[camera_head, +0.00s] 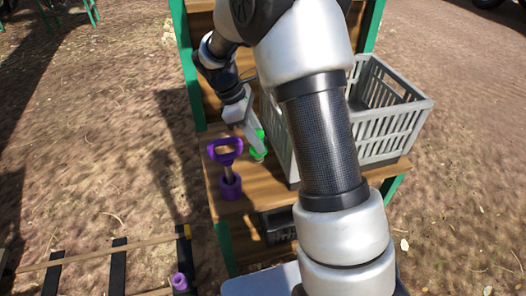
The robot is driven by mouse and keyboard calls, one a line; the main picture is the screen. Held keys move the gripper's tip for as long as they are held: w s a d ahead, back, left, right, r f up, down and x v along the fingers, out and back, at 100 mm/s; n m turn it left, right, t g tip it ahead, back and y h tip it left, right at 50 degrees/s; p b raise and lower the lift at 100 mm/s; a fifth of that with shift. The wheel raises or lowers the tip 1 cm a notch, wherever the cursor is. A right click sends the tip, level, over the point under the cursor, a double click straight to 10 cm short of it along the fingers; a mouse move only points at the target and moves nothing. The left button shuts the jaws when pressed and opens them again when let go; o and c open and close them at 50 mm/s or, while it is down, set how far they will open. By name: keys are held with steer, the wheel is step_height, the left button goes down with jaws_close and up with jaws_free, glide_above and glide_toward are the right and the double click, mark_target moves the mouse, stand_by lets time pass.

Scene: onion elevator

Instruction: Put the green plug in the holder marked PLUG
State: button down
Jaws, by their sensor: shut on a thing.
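The green plug (258,153) is at the wooden shelf, left of the grey crate. My gripper (257,143) comes down from above and is shut on the green plug, which partly hides behind the fingers. Whether the plug's lower end touches the shelf or sits in something, I cannot tell. No holder marked PLUG can be made out; my arm covers much of the middle of the view.
A purple-handled tool (226,152) stands upright in a purple base close left of my gripper. A grey slatted crate (405,125) stands on the wooden shelf (262,196) at right, partly behind my arm. A low wooden frame (90,252) lies at lower left.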

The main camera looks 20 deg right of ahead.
mark_target(258, 158)
step_height(258, 158, down, 4)
steer(key=shift+f+b, duration=0.15)
steer(key=shift+b, duration=0.4)
steer(key=shift+f, duration=0.1)
steer(key=c, duration=1.5)
jaws_free()
steer(key=shift+o, duration=0.2)
